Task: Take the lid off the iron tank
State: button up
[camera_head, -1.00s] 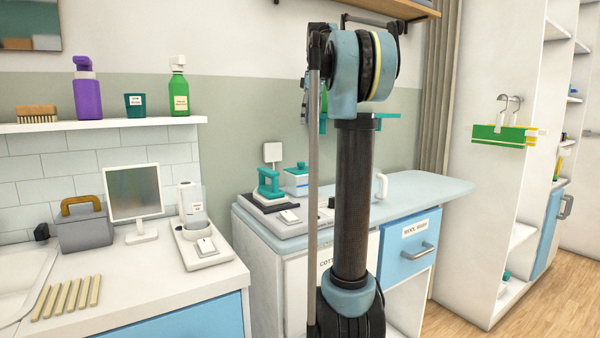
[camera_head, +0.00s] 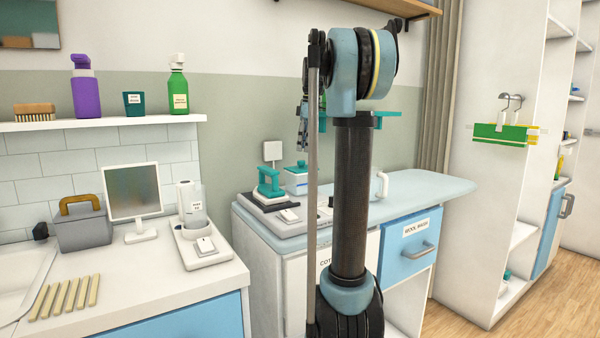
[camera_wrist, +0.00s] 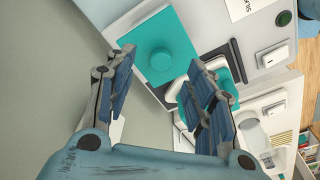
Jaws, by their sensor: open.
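The iron tank (camera_head: 297,183) is a pale box with a blue band on the ironing counter, partly hidden behind my arm in the head view. Its teal lid (camera_head: 296,169) is seated on top. In the wrist view the lid (camera_wrist: 172,32) is a flat teal square with a round knob (camera_wrist: 160,61). My gripper (camera_wrist: 165,72) is open and empty, its fingers spread toward the lid, with the knob in line between them. In the head view my gripper (camera_head: 303,143) hangs pointing down above the tank, partly hidden, with a gap below it.
A teal iron (camera_head: 269,183) stands on its base left of the tank, and shows behind my right finger in the wrist view. A wall socket (camera_head: 273,151) is behind it. A teal wall shelf (camera_head: 388,114) sits above.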

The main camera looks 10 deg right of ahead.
aim_at(301, 165)
jog(key=shift+w+a+f, duration=0.1)
jog(key=shift+a+f, duration=0.15)
jog(key=shift+f, duration=0.65)
jog(key=shift+w+a+f, duration=0.1)
jog(key=shift+a+f, duration=0.1)
jog(key=shift+f, duration=0.75)
jog(key=shift+a+f, duration=0.25)
jog(key=shift+f, duration=0.65)
jog(key=c, duration=1.1)
